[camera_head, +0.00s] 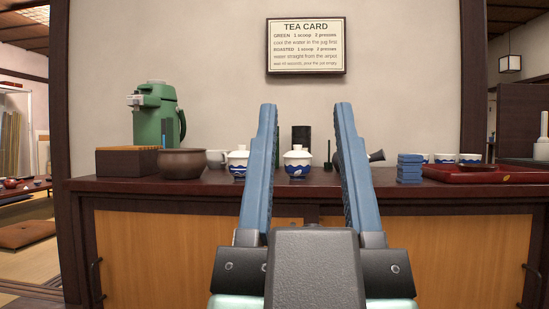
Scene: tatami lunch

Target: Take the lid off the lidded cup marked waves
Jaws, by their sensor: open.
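Two white and blue lidded cups stand on the dark red counter (330,183). One lidded cup (297,166) stands between my gripper's fingers as seen here, its lid (297,152) on, with a small knob on top. The other lidded cup (237,168) stands just left of my left finger, which hides part of it; its lid is on too. The cups' blue marks are too small to tell which one shows waves. My gripper (305,108) is open and empty, its two blue fingers pointing forward, in front of the counter in the picture.
Left on the counter are a green airpot (158,116), a wooden box (127,161), a brown bowl (184,163) and a pale cup (216,158). Dark canisters (301,137) stand behind. A tea card (306,46) hangs above.

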